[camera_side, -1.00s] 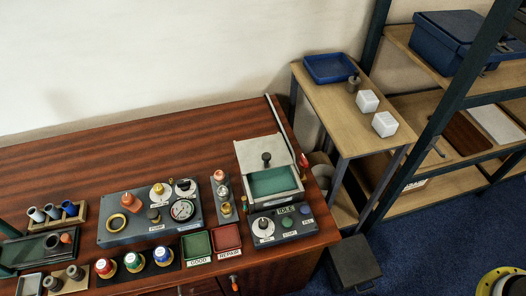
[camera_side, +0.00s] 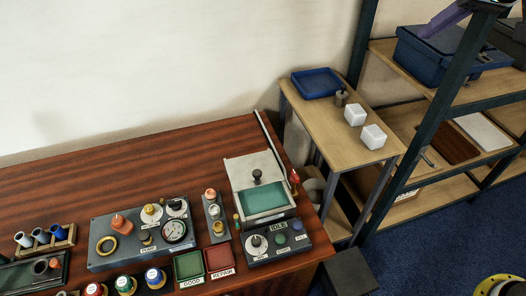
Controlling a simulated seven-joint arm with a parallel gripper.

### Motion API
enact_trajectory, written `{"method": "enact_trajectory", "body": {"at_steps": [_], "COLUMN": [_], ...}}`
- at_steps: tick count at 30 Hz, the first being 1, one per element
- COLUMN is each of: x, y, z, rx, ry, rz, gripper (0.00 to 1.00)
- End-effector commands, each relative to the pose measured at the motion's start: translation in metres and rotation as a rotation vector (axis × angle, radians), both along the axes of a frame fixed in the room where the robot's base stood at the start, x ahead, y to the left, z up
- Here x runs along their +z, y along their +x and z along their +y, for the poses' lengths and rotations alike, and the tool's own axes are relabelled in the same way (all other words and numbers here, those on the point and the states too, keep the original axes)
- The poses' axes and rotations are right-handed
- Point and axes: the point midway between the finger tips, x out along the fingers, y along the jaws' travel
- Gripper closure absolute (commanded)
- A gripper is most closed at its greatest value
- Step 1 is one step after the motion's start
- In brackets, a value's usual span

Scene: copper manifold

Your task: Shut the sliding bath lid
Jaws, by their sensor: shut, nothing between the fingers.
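The bath (camera_side: 284,209) is a pale box on the right part of the wooden bench, with green inside (camera_side: 264,199) showing at its front. The sliding lid (camera_side: 242,170) is a light grey plate with a black knob (camera_side: 257,176). It covers the rear part of the bath and leaves the front part open. A purple and dark piece, which looks like part of my arm, shows at the top right, far from the lid. My gripper's fingers cannot be made out in this view.
A control box (camera_side: 278,241) marked IDLE stands in front of the bath. A red-topped item (camera_side: 294,178) stands at its right. Green (camera_side: 188,266) and red (camera_side: 219,257) trays and a pump panel (camera_side: 101,261) lie left. A side table (camera_side: 328,125) stands behind right.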

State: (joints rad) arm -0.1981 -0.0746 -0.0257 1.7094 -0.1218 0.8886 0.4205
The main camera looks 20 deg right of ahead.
Motion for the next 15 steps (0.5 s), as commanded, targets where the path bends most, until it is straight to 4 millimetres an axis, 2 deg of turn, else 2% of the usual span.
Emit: {"method": "enact_trajectory", "body": {"at_steps": [1, 3, 8, 11, 15], "x": [-0.006, -0.014, -0.047, -0.077, -0.13], "y": [0.023, 0.05, 0.105, 0.132, 0.16], "z": [0.015, 0.035, 0.086, 0.123, 0.176], "rx": [0.014, 0.027, 0.064, 0.095, 0.145], "ry": [0.0, 0.003, -0.002, -0.009, -0.03], "rz": [0.011, 0.021, 0.051, 0.075, 0.116], "gripper": [1.0, 1.0, 1.0, 1.0, 1.0]}}
